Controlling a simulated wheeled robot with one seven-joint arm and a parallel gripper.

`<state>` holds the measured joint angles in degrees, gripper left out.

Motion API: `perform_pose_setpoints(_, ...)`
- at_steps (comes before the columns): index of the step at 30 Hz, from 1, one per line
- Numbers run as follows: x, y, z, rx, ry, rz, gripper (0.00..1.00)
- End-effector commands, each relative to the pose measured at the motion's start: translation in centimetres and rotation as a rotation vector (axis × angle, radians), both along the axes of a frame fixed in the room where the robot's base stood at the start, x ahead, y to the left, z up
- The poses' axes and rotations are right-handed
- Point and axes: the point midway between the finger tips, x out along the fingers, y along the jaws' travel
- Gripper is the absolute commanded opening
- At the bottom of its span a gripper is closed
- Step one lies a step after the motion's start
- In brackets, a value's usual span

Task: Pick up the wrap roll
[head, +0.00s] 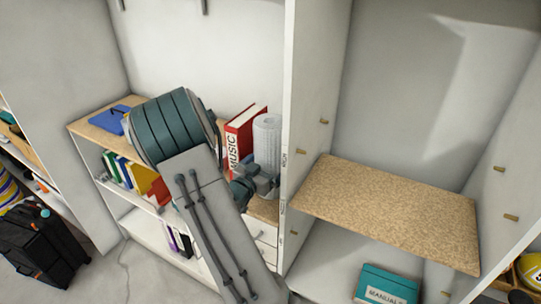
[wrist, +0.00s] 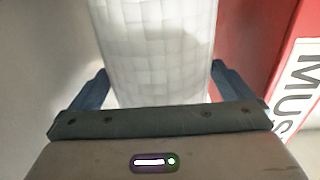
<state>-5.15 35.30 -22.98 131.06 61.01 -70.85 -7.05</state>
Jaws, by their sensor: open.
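The wrap roll (head: 267,143) is a whitish, upright cylinder with a quilted surface. It stands on the wooden shelf beside a red binder, close to a white upright panel. In the wrist view the wrap roll (wrist: 155,50) fills the middle, between the two fingers. My gripper (head: 262,180) is at the roll's lower part in the head view. In the wrist view my gripper (wrist: 150,85) is open, with one finger on each side of the roll. Small gaps seem to show beside the roll; contact cannot be told. The roll's base is hidden.
The red MUSIC binder (head: 240,138) stands just left of the roll; it is close on the right in the wrist view (wrist: 290,75). The white panel (head: 300,90) rises to the right. A blue item (head: 110,120) lies at the shelf's left end. The right-hand shelf board (head: 390,210) is bare.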

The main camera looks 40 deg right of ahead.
Motion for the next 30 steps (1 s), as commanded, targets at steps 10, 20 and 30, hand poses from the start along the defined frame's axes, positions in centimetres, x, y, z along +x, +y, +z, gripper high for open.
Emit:
perform_pose_setpoints(10,0.5,-1.32,-0.05,0.0,0.0,0.002,1.0)
perform_pose_setpoints(20,0.49,-1.29,-0.02,0.0,0.0,0.002,0.61)
perform_pose_setpoints(30,0.53,-1.28,0.8,0.0,-0.002,0.002,0.61)
